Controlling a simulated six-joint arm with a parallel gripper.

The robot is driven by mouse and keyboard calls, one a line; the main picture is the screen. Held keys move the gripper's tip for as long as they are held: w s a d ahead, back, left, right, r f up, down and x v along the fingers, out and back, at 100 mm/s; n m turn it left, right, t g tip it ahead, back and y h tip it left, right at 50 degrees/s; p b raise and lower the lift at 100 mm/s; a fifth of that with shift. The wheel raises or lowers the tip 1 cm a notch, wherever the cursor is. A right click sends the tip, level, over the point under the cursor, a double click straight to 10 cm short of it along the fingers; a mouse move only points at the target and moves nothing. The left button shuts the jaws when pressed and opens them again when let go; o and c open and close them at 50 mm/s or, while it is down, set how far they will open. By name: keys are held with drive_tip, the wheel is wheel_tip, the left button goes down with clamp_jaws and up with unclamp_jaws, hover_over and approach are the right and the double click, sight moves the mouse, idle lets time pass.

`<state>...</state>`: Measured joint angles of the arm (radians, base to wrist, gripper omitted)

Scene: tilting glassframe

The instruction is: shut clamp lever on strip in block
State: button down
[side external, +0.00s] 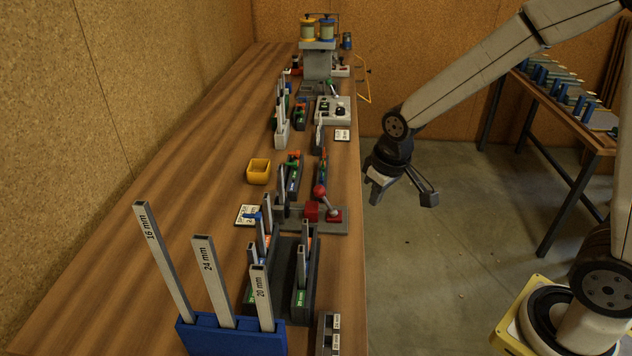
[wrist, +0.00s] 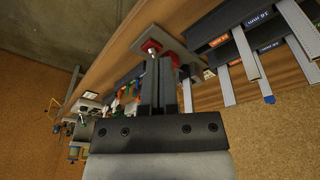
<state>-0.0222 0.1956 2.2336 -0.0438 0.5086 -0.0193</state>
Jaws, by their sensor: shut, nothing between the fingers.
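A red block (side external: 312,211) sits just left of the lever, with grey upright strips at the plate's left end. Whether a strip lies in the clamp is too small to tell. My gripper (side external: 374,197) is shut and empty, apart from the lever and right of the bench edge. In the wrist view my gripper's dark fingers (wrist: 168,62) are together, and the lever's red and silver parts (wrist: 152,47) show just beyond their tips.
A blue holder (side external: 230,338) with tall strips labelled 16, 24 and 20 mm stands at the bench front. Dark racks (side external: 306,290) with strips are nearer than the lever. A yellow bin (side external: 259,171) and more fixtures stand behind. Free floor lies right of the bench.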

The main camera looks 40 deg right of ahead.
drive_tip(key=r+n+h, duration=0.1)
drive_tip(key=n, duration=0.1)
hover_over(325, 200)
drive_tip(key=w+a, duration=0.3)
drive_tip(key=shift+s+d+r+g, duration=0.15)
drive_tip(key=shift+s+d+g, duration=0.05)
drive_tip(key=shift+s+g, duration=0.1)
drive_tip(key=shift+w+d+f, duration=0.2)
drive_tip(key=shift+w+f, duration=0.05)
drive_tip(key=shift+f, duration=1.4)
drive_tip(key=shift+w+d+f, duration=0.15)
drive_tip(key=shift+w+f, duration=0.1)
drive_tip(key=shift+f, duration=1.35)
drive_tip(key=shift+w+d+f, duration=0.2)
drive_tip(key=shift+w+f, duration=0.05)
drive_tip(key=shift+f, duration=1.4)
